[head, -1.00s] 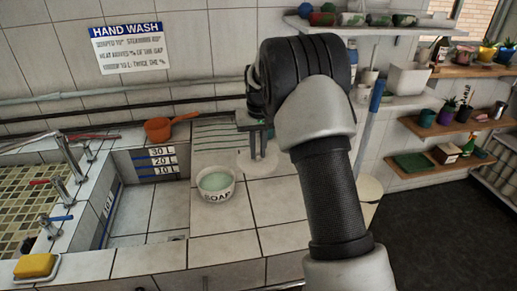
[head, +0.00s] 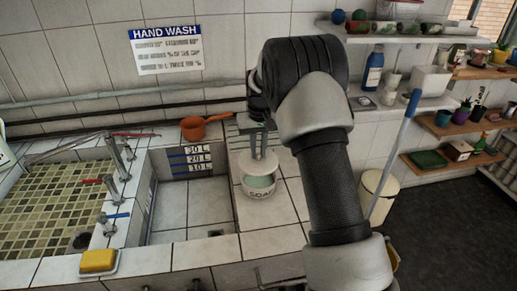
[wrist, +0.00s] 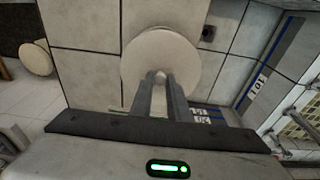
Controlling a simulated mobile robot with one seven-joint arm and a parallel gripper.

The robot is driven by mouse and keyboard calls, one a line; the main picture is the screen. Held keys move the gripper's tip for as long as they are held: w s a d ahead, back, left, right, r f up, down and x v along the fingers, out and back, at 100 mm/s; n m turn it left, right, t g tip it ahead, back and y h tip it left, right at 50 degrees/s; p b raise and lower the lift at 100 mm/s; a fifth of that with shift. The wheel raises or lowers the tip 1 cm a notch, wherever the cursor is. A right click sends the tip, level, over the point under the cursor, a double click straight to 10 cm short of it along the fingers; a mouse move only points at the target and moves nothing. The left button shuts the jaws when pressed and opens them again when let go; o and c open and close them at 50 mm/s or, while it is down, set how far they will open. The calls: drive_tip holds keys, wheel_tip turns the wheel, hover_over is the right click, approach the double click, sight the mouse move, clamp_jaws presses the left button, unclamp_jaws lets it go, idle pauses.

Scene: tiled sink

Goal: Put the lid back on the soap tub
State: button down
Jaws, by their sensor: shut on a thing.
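The soap tub (head: 261,193) is a white round bowl with SOAP lettering and pale green contents, standing on the tiled counter. The lid (head: 284,163) is a pale round disc. My gripper (head: 258,155) is shut on the lid's knob and holds it roughly level. In the head view the lid covers the tub's far part, while green soap shows at the near side. A gap between lid and rim cannot be judged. In the wrist view the lid (wrist: 160,48) shows from above with its small knob between the fingertips (wrist: 161,80); the tub is hidden there.
A sunken basin with level marks (head: 190,205) lies left of the tub. An orange pan (head: 203,126) sits behind it. A yellow sponge (head: 98,262) lies at front left. A blue-handled pole (head: 396,150) and bin (head: 378,187) stand right of my arm.

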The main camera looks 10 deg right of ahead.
sight(259, 160)
drive_tip(key=shift+d+f+b, duration=0.1)
drive_tip(key=shift+f+b, duration=1.85)
drive_tip(key=shift+f, duration=1.25)
drive_tip(key=shift+f, duration=0.15)
drive_tip(key=c, duration=1.1)
unclamp_jaws()
drive_tip(key=shift+r+p, duration=2.25)
drive_tip(key=shift+r, duration=1.3)
